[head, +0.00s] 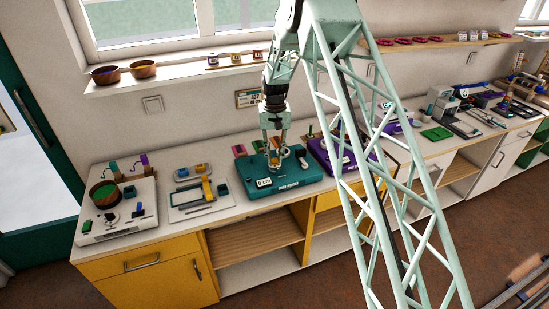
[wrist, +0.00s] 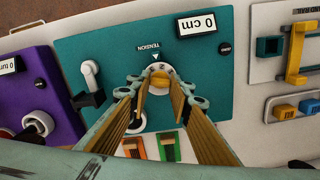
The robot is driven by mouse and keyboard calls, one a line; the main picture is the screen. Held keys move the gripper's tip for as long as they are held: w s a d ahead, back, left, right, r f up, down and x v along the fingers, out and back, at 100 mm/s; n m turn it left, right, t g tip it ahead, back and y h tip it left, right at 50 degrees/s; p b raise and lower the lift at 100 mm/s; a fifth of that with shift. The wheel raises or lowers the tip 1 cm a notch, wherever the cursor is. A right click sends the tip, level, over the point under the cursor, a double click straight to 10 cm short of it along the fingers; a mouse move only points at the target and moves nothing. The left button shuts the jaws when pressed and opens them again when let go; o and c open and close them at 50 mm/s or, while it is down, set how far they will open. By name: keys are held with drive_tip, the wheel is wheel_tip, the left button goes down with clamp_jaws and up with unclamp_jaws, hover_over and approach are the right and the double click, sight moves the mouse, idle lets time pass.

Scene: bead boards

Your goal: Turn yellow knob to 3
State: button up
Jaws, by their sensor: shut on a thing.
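The yellow knob (wrist: 158,84) sits on a pale round dial on the teal board (wrist: 207,90), below the word TENSION and a small white triangle mark. My gripper (wrist: 158,92) reaches down over the board and its two fingers are shut on the yellow knob, one on each side. A dark mark shows on the dial just above the knob, but the number is too small to read surely. The fingers hide part of the dial there.
The teal board carries a "0 cm" display (wrist: 196,24) and a crank with a white arm (wrist: 91,75). A purple board (wrist: 40,90) stands close beside it. A white board with a yellow slider (wrist: 298,50) is on the other side. Coloured cards (wrist: 168,146) lie behind.

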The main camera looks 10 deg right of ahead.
drive_tip(key=m, duration=0.5)
drive_tip(key=shift+b, duration=0.35)
drive_tip(key=shift+m, duration=0.3)
drive_tip(key=o, duration=0.8)
drive_tip(key=shift+o, duration=0.2)
drive_tip(key=shift+r, duration=0.2)
wheel_tip(320, 180, up, 12)
drive_tip(key=shift+f, duration=0.15)
idle(0.5)
